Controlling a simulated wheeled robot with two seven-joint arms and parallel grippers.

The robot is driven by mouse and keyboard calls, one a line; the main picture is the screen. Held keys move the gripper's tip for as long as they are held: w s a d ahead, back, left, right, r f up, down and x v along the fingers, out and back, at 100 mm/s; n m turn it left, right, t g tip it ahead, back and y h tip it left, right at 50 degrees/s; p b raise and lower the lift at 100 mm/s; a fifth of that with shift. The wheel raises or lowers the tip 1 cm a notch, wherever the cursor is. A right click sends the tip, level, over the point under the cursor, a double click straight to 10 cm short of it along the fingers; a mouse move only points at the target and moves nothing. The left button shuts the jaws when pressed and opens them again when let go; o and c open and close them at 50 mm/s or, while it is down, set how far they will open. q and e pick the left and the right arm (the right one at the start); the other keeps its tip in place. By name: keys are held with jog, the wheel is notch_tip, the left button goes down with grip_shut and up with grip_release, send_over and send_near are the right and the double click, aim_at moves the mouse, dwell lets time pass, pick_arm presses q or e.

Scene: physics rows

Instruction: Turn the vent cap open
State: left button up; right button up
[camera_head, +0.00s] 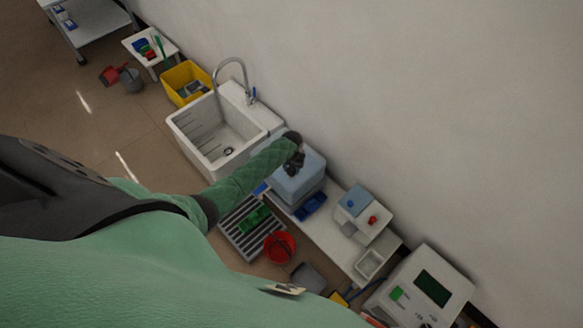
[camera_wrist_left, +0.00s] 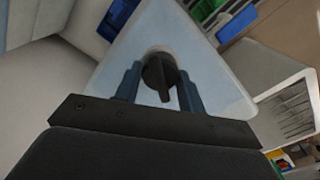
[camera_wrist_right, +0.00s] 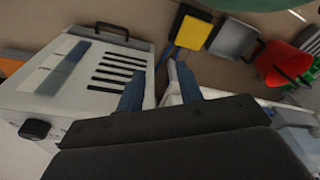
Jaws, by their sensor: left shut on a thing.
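The vent cap (camera_wrist_left: 160,76) is a dark round knob with a raised grip bar, on the top face of a pale blue-grey box (camera_wrist_left: 207,75). In the head view the box (camera_head: 297,187) stands on the bench beside the sink. My left gripper (camera_wrist_left: 158,82) is over the box top, its two fingers on either side of the cap and shut on it. In the head view my left gripper (camera_head: 295,162) hides the cap. My right gripper (camera_wrist_right: 158,78) shows in the right wrist view with its fingers apart and nothing between them.
A white sink (camera_head: 213,133) with a tap is left of the box. A blue item (camera_head: 311,205), a small dispenser-like unit (camera_head: 357,204) and a white machine (camera_head: 425,288) are to the right. A slatted rack (camera_head: 246,240) and red bucket (camera_head: 280,247) are in front.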

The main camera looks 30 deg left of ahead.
pick_arm(q)
jog(key=m, duration=0.5)
jog(key=shift+m, duration=3.2)
jog(key=o, duration=1)
jog(key=shift+c, duration=0.2)
